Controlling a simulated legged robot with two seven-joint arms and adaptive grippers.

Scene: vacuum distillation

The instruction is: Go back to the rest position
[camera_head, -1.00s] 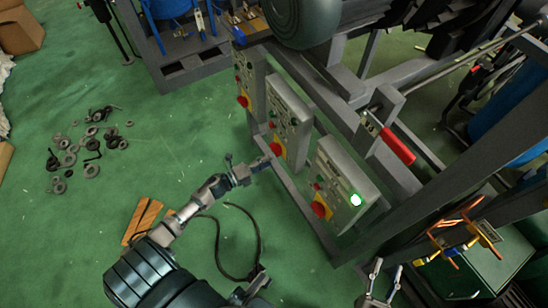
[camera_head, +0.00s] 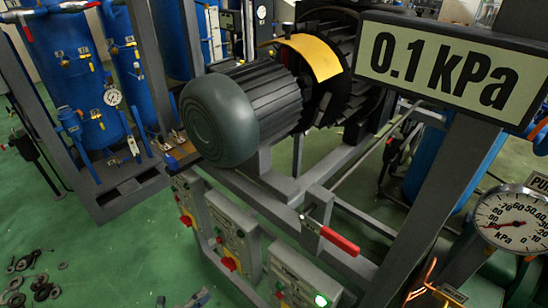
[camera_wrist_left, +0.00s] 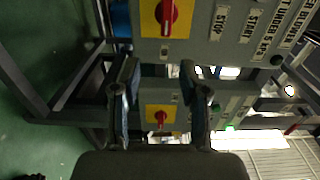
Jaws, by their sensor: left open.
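My left gripper (camera_head: 196,298) just shows at the bottom edge of the head view, in front of the grey control boxes. In the left wrist view its two fingers (camera_wrist_left: 160,90) stand apart with nothing held between them. A control panel with a red knob on a yellow plate (camera_wrist_left: 167,17) lies beyond the fingers, with STOP and START labels. A second red knob (camera_wrist_left: 160,117) shows between the fingers, farther down. My right gripper is not in view.
Several control boxes (camera_head: 232,232) hang on the grey frame; the rightmost has a lit green button (camera_head: 321,300). A red-handled lever (camera_head: 340,241), motor (camera_head: 222,118), 0.1 kPa sign (camera_head: 440,65) and gauge (camera_head: 508,222) are nearby. Loose discs (camera_head: 40,288) lie on the green floor.

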